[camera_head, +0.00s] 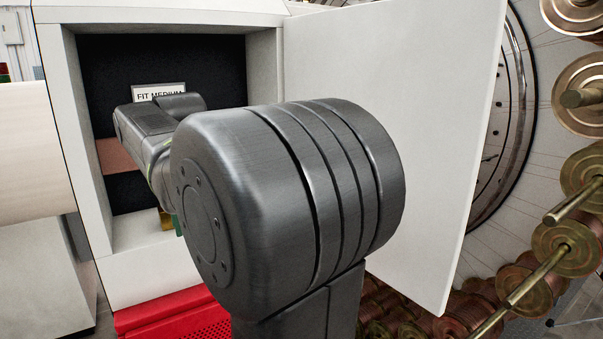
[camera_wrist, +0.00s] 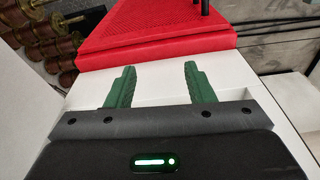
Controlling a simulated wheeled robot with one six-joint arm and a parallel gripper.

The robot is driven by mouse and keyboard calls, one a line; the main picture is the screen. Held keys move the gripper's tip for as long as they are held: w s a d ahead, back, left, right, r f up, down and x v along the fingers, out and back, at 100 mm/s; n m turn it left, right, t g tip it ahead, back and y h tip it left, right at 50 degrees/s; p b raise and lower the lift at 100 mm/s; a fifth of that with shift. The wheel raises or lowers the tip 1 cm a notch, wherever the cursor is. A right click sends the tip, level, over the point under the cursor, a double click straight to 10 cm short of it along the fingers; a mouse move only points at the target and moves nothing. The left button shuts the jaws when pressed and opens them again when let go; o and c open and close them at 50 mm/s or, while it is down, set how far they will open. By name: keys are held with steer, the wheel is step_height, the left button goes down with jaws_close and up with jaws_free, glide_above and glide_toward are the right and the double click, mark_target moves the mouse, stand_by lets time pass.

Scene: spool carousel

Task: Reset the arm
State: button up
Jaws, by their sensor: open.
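My gripper (camera_wrist: 160,67) is open in the wrist view, with two green fingers spread apart and nothing between them. The fingers lie over a white edge, with a red perforated surface (camera_wrist: 160,33) beyond their tips. In the head view my dark grey arm reaches toward the open front of a white cabinet (camera_head: 66,120). My gripper is mostly hidden there behind the arm; only a bit of green shows low in the opening. A label reading "FIT MEDIUM" (camera_head: 146,94) is on the cabinet's dark inside, partly covered by the arm.
The white cabinet door (camera_head: 430,130) stands open to the right of my arm. The red perforated surface also shows below the cabinet (camera_head: 190,318). Several copper-coloured spools (camera_head: 570,245) on rods and a large round wheel (camera_head: 510,120) stand at the right.

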steer(key=w+d+f+m, duration=0.1)
steer(key=w+d+f, duration=0.2)
steer(key=f, duration=0.6)
steer(key=w+d+f+m, duration=0.1)
steer(key=w+d+f, duration=0.3)
steer(key=f, duration=0.6)
steer(key=d, duration=0.2)
steer(key=shift+d+f+m, duration=0.2)
steer(key=shift+d+m, duration=0.1)
